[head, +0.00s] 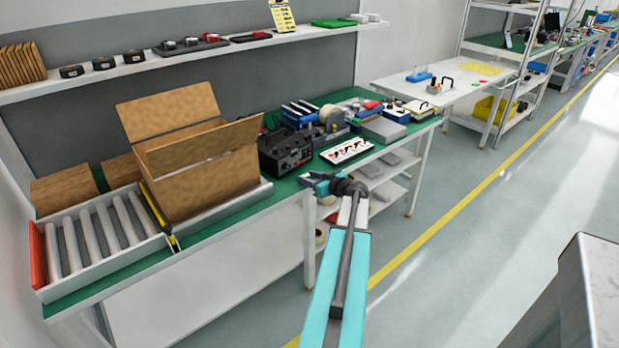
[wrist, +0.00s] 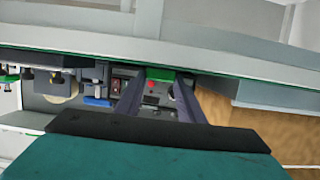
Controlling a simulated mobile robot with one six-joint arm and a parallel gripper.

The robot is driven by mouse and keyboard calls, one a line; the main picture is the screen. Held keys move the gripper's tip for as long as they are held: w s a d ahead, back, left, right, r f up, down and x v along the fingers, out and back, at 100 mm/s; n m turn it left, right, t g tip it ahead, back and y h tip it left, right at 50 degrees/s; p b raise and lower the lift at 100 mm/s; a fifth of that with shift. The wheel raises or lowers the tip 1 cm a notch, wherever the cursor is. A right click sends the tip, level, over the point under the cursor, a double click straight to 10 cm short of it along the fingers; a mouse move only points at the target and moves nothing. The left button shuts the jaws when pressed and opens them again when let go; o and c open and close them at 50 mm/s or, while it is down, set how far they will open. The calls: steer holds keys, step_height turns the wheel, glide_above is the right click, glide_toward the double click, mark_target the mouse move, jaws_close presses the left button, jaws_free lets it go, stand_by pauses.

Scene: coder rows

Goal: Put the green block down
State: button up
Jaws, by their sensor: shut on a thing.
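My gripper (head: 312,180) reaches out over the front edge of the green-topped workbench (head: 95,290), pointing left in the head view. In the wrist view its two dark fingers (wrist: 160,84) are shut on a small green block (wrist: 160,74) at their tips. The block's lower part is between the fingers. In the head view the block is too small to make out against the gripper and the green bench top. I cannot tell the exact height of the block above the bench.
An open cardboard box (head: 205,175) stands left of my gripper, beside a roller tray (head: 95,245). A black device (head: 285,150) and a white card with tools (head: 347,150) lie close behind my gripper. A shelf (head: 180,57) runs above.

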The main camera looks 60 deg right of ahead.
steer(key=shift+f, duration=0.1)
steer(key=o, duration=1)
steer(key=b+v, duration=0.2)
steer(key=v, duration=1)
stand_by(0.5)
